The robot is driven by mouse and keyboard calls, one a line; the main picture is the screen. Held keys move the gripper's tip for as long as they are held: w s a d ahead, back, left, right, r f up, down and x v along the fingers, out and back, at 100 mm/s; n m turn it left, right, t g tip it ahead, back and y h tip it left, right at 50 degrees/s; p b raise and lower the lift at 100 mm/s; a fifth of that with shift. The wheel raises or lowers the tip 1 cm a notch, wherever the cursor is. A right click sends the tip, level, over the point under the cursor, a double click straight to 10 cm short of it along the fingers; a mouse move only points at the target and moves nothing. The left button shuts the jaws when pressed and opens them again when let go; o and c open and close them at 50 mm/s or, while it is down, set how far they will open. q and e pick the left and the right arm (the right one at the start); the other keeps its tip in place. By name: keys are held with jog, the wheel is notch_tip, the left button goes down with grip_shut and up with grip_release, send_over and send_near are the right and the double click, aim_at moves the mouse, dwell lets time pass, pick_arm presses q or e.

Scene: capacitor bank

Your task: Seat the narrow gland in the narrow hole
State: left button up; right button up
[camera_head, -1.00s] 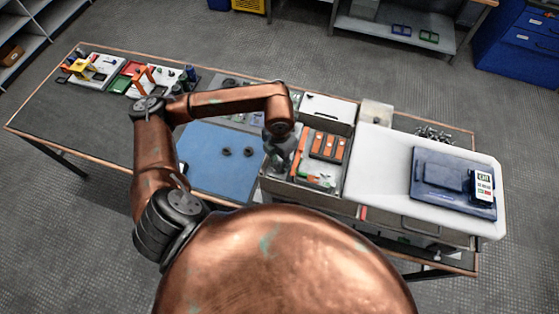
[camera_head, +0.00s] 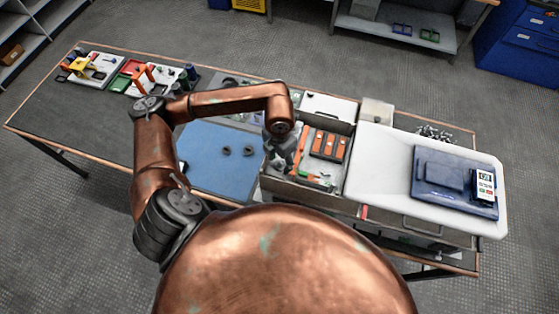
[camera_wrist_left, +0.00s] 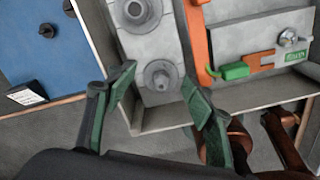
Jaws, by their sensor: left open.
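My left gripper (camera_wrist_left: 160,80) is open at the left side of the grey enclosure (camera_head: 310,184); in the head view the left gripper (camera_head: 280,158) is mostly hidden by its wrist. Between and just beyond its green-padded fingertips is a round grey flanged fitting (camera_wrist_left: 161,76) on a pale grey plate. A second, similar fitting (camera_wrist_left: 136,10) sits farther along the plate. I cannot tell which fitting is the narrow gland, or whether the fingers touch the nearer one. No empty narrow hole can be made out. My right gripper is not in view.
Two dark round pieces (camera_head: 236,151) lie on the blue mat (camera_head: 215,175). Beside the plate are an orange strip (camera_wrist_left: 199,40) and a green clip (camera_wrist_left: 235,71). The enclosure's walls stand close around the gripper. A white tray (camera_head: 385,165) with a dark blue case stands right.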

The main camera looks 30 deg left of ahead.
pick_arm(q)
jog(key=shift+r, duration=0.25)
notch_tip(320, 180, up, 12)
jog(key=shift+f, duration=0.25)
jog(key=shift+a, duration=0.1)
